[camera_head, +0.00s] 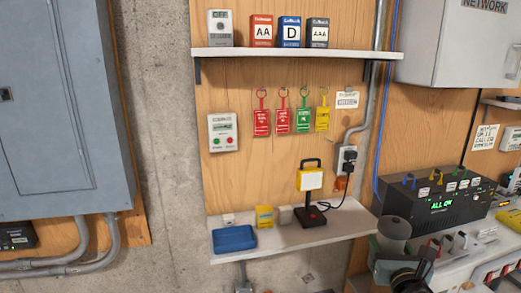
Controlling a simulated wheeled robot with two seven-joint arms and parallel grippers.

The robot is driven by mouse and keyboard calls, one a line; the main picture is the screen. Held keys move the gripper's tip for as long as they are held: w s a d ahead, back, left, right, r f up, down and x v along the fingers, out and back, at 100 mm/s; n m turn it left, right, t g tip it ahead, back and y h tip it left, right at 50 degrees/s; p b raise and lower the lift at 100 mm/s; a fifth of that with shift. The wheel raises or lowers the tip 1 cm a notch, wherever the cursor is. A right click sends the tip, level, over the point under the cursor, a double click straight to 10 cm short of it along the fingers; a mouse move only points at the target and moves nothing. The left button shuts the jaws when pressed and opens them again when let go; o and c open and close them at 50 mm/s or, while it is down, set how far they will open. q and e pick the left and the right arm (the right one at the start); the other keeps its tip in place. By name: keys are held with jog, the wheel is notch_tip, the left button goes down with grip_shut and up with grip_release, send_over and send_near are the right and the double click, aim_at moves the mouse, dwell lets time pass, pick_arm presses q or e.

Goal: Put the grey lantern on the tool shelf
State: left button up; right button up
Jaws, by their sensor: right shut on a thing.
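The grey lantern (394,229), a grey rounded cylinder, is at the lower right, just right of the lower shelf's right end. My right gripper (392,256), dark, is shut on it from below and right; the fingers hide its lower part. A white lower shelf (335,226) is on the plywood panel, and a white upper shelf (300,53) is above it. No label shows which is the tool shelf. My left gripper is not in view.
The lower shelf holds a blue tray (235,239), a yellow box (264,216), small pale items and a yellow-black work lamp (310,181) with a cord. Battery boxes (291,32) stand on the upper shelf. A black "ALL ON" box (442,205) is at right. The lower shelf's right end has bare room.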

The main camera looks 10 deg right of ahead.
jog(key=s+a+y, duration=0.1)
jog(key=a, duration=0.3)
jog(key=s+a+n+y, duration=0.1)
jog(key=s+a, duration=0.1)
jog(key=a, duration=0.2)
jog(key=s+a+f+n+y, duration=0.1)
jog(key=a, duration=0.2)
jog(key=shift+s+a+t, duration=0.35)
jog(key=shift+a+t, duration=0.05)
jog(key=s+a+n+y, duration=0.1)
jog(key=s+a+y, duration=0.1)
jog(key=s+a, duration=0.35)
jog(key=f+b, duration=0.4)
jog(key=w+a+f+b, duration=0.1)
jog(key=f+b, duration=0.2)
jog(key=b, duration=0.1)
jog(key=f+b, duration=0.4)
jog(key=b, duration=0.1)
jog(key=shift+w+a+f, duration=0.25)
jog(key=shift+f, duration=0.05)
